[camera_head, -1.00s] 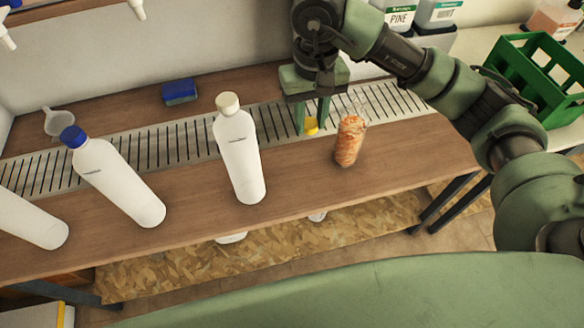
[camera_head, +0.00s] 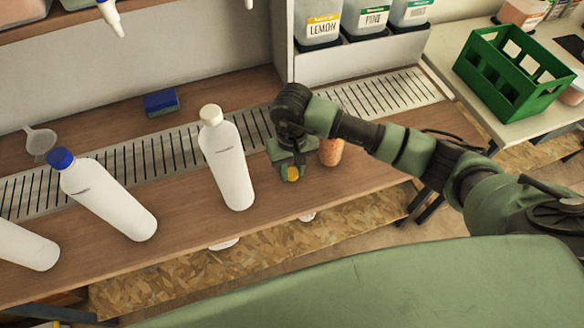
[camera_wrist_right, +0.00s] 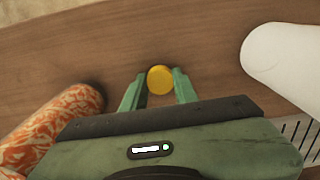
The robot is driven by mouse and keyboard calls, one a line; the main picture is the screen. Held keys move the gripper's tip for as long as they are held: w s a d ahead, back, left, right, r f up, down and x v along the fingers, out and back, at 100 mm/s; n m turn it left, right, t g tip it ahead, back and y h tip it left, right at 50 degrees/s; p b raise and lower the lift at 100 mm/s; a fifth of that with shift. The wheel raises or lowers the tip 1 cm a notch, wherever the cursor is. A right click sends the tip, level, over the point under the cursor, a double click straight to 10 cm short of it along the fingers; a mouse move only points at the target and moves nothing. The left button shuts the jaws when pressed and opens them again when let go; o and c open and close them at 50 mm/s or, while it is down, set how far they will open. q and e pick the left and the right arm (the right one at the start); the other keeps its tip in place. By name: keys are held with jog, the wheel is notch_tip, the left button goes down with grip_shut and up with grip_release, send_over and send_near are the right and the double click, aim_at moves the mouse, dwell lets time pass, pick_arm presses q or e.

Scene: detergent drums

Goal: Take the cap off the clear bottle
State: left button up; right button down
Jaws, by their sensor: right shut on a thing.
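The yellow cap (camera_head: 293,174) is between the fingers of my right gripper (camera_head: 291,170), which is shut on it. The wrist view shows the cap (camera_wrist_right: 160,80) between both fingertips (camera_wrist_right: 159,87), with bare wood around it and no bottle visible under it. An orange-patterned container (camera_head: 331,151) stands just right of the gripper, partly hidden by my arm. It also shows at the lower left of the wrist view (camera_wrist_right: 60,128). It looks like the clear bottle with orange contents, but its mouth is hidden now. My left gripper is not in view.
A white bottle with a cream cap (camera_head: 228,165) stands left of the gripper. A white bottle with a blue cap (camera_head: 108,198) is farther left. A blue sponge (camera_head: 161,103), a funnel (camera_head: 40,141) and a green crate (camera_head: 515,75) are around. Bare wood lies toward the bench front.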

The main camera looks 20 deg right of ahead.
aim_at(292, 173)
jog(key=shift+f, duration=0.1)
jog(key=shift+f, duration=0.15)
jog(key=c, duration=1.1)
grip_release()
jog(key=shift+r, duration=0.25)
notch_tip(292, 173, up, 12)
jog(key=shift+f+b, duration=0.1)
jog(key=shift+b, duration=0.8)
